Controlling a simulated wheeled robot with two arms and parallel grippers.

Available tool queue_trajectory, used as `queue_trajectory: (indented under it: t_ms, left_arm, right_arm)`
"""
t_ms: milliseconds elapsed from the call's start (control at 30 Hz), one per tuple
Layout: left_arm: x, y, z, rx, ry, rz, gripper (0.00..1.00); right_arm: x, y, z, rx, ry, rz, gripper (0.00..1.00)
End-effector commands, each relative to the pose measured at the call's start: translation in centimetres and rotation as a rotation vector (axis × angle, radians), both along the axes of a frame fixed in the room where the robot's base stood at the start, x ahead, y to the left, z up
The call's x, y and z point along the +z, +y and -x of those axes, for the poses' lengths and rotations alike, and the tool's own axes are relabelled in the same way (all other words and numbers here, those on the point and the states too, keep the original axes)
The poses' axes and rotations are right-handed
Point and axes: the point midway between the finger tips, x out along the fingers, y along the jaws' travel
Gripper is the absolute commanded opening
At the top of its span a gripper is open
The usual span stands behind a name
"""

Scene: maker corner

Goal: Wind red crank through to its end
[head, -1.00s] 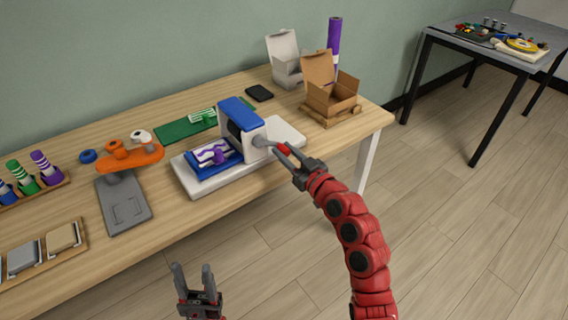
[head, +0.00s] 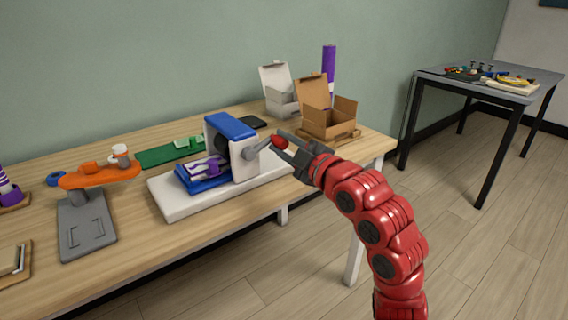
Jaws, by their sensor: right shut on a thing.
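The machine with the crank stands on the wooden table: a white base (head: 178,207), a white and blue upright housing (head: 232,127) and a blue tray (head: 206,182) with a purple and white piece in it. A grey crank arm (head: 257,148) comes out of the housing's right side and slants up to the right. Its red handle (head: 279,142) is at the arm's outer end. My right gripper (head: 284,146) is shut on the red handle, and its fingers hide part of it. My left gripper is out of view.
An orange press (head: 98,177) on a grey base stands to the left. A green mat (head: 165,155) lies behind the machine. An open cardboard box (head: 328,119) and a white box (head: 278,93) stand at the back right. A grey table (head: 490,80) is farther off.

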Motion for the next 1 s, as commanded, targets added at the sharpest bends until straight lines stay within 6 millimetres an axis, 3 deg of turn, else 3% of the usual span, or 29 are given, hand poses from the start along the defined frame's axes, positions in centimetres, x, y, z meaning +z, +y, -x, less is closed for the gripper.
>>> queue_trajectory:
  t_ms: [100, 500, 1000]
  left_arm:
    - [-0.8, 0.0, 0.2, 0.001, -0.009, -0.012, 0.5]
    - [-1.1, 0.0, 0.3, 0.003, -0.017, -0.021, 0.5]
    - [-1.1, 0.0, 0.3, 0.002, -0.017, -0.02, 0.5]
  right_arm:
    - [0.5, 0.3, 0.2, 0.003, -0.068, 0.086, 0.0]
    - [2.3, 1.3, 0.9, 0.003, -0.249, 0.341, 0.0]
    - [2.9, 1.9, 1.3, 0.004, -0.334, 0.46, 0.0]
